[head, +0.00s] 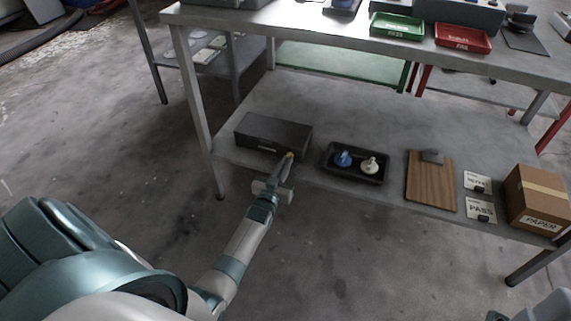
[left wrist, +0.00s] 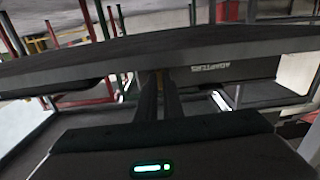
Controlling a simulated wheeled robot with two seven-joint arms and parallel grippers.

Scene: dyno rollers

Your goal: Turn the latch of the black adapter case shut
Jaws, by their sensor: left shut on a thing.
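The black adapter case (head: 272,133) sits at the left end of the lower shelf, and its lid looks down. Its front label, "ADAPTERS", shows upside down in the left wrist view (left wrist: 222,66). My left gripper (head: 289,158) reaches to the right part of the case's front. Its two fingers (left wrist: 159,92) are shut on a small yellowish piece at that front, which I take to be the latch (left wrist: 160,77). The fingers hide most of the latch, so its angle cannot be told. My right gripper's fingers are not in view.
On the lower shelf (head: 340,105), right of the case, are a black tray (head: 356,178) with a blue and a white item, a clipboard (head: 431,182), cards and a cardboard box (head: 538,198). The floor in front is clear.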

